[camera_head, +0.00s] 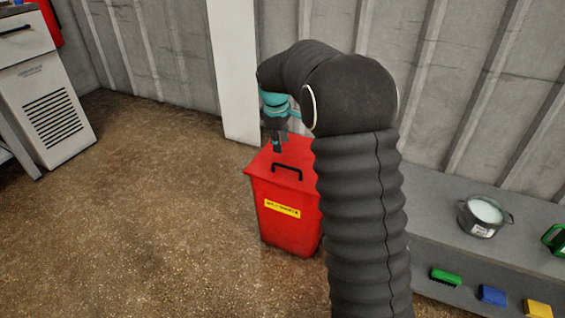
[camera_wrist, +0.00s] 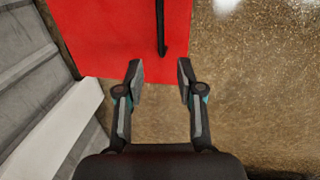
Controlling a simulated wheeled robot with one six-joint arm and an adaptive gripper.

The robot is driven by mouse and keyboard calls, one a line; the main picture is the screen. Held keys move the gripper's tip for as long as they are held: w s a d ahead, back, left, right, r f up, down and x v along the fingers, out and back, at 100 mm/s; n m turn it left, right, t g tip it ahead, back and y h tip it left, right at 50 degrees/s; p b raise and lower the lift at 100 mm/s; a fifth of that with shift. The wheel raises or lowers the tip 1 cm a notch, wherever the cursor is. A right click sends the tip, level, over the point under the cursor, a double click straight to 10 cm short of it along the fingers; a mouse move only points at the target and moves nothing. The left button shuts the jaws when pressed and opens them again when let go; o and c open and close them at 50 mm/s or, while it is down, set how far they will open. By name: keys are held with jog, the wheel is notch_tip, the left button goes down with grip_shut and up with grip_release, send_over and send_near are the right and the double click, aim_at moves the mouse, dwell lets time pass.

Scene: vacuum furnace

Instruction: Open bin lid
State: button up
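A red bin (camera_head: 283,215) with a yellow label on its front stands on the floor, partly hidden behind my arm. Its red lid (camera_head: 263,163) is shut and has a black handle (camera_head: 287,170) near the front edge. In the wrist view the lid (camera_wrist: 100,40) fills the upper left and the handle (camera_wrist: 161,28) lies above the gap between my fingertips, near its right side. My gripper (camera_wrist: 159,75) is open and empty, above the lid. In the head view my gripper (camera_head: 277,145) points down over the lid, apart from the handle.
A grey bench (camera_head: 420,255) to the right holds a pot (camera_head: 484,216) and green (camera_head: 445,277), blue (camera_head: 492,295) and yellow (camera_head: 538,308) brushes. A white cabinet (camera_head: 45,110) stands at the left. A grey wall is behind the bin. The floor (camera_head: 150,230) left of the bin is clear.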

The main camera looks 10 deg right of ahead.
aim_at(283, 166)
jog(key=f, duration=0.3)
jog(key=w+f, duration=0.1)
jog(key=f, duration=0.2)
jog(key=d+f, duration=0.1)
jog(key=f, duration=0.2)
jog(key=shift+w+b, duration=0.2)
jog(key=shift+b, duration=0.2)
grip_shut()
